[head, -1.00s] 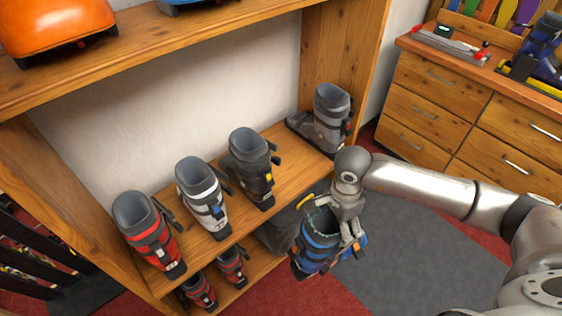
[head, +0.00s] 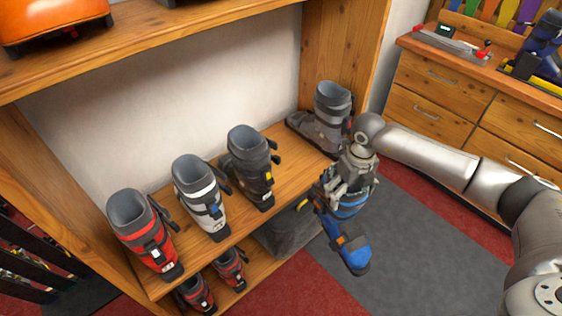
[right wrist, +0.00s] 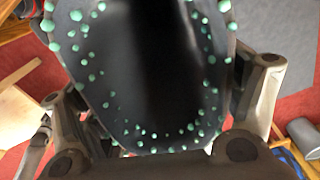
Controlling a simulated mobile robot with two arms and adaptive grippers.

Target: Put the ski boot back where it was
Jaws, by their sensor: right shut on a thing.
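A blue and black ski boot (head: 347,245) with an orange mark hangs from my right gripper (head: 350,182) in the head view. The gripper is shut on its upper part. The boot is in front of the shelf edge, over the floor, with its toe pointing down and toward the viewer. In the right wrist view, a dark surface with pale green dots (right wrist: 150,80) fills the space between the fingers. The middle shelf (head: 283,187) carries a red boot (head: 145,238), a white boot (head: 203,200), a black boot (head: 250,165) and a grey boot (head: 327,120).
Bare shelf lies between the black and grey boots. Red boots (head: 230,268) and a dark grey object (head: 285,232) sit on the lower shelf. An orange object (head: 55,20) is on the top shelf. A drawer bench (head: 440,85) stands right, with another blue boot (head: 541,42) on it.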

